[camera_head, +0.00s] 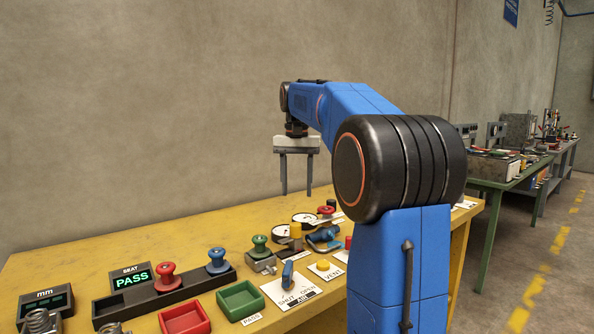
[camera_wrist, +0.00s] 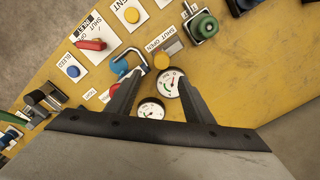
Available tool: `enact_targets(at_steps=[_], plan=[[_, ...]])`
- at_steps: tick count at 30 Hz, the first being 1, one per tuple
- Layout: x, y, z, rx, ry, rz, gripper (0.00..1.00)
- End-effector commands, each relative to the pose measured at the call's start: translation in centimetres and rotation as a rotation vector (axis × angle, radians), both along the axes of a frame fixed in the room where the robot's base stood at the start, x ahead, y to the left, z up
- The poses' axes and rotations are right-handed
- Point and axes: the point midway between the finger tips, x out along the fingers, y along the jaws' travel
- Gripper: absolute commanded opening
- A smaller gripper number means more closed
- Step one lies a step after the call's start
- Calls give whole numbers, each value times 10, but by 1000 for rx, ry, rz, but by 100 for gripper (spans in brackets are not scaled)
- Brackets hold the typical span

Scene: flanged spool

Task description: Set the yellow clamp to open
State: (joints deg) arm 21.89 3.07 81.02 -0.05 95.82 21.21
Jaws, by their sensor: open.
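The yellow clamp (camera_head: 296,231) stands on the yellow bench in the head view, its yellow grip pointing up above a grey body. In the wrist view its yellow end (camera_wrist: 161,62) shows beside a SHUT/OPEN label, just beyond my fingertips. I cannot tell which setting it is in. My gripper (camera_head: 296,193) points down, open and empty, in the air above the bench and apart from the clamp. Its two fingers (camera_wrist: 160,88) also show in the wrist view, over the gauges.
Two round gauges (camera_wrist: 151,109) lie close to the clamp. The bench's back left is clear.

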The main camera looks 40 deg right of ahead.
Motion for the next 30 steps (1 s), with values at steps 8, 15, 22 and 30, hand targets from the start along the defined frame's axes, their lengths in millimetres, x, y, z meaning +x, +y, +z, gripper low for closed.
enact_targets(at_steps=[8,15,22,30], plan=[[1,-1,40,-1,-1,0,47],[0,0,50,0,0,0,47],[0,0,50,0,0,0,47],[0,0,50,0,0,0,47]])
